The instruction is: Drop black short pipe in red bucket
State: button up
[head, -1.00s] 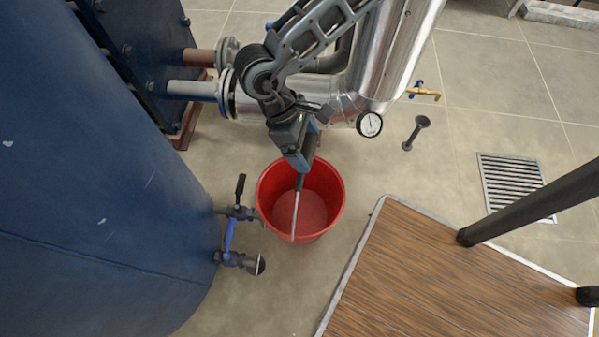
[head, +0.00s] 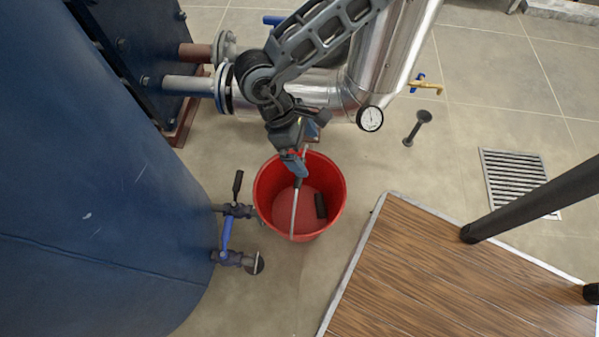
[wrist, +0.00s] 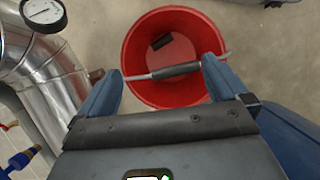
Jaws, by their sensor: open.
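The black short pipe (head: 320,206) lies inside the red bucket (head: 338,190), on its floor toward the right side. In the wrist view the pipe (wrist: 161,42) shows as a small dark piece in the bucket (wrist: 210,38), near its far side. My gripper (head: 298,162) is above the bucket's back rim in the head view.
A large blue tank (head: 90,200) with valves (head: 238,212) stands left of the bucket. Silver pipework with a gauge (head: 370,118) is behind it. A wooden platform (head: 450,280) with a dark rail is at the right. A dark flanged piece (head: 417,127) stands on the floor, and a drain grate (head: 518,180) is farther right.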

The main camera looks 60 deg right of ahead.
jog(key=p+v, duration=0.2)
jog(key=v, duration=0.5)
jog(key=shift+r, duration=0.35)
jog(key=shift+w, duration=0.15)
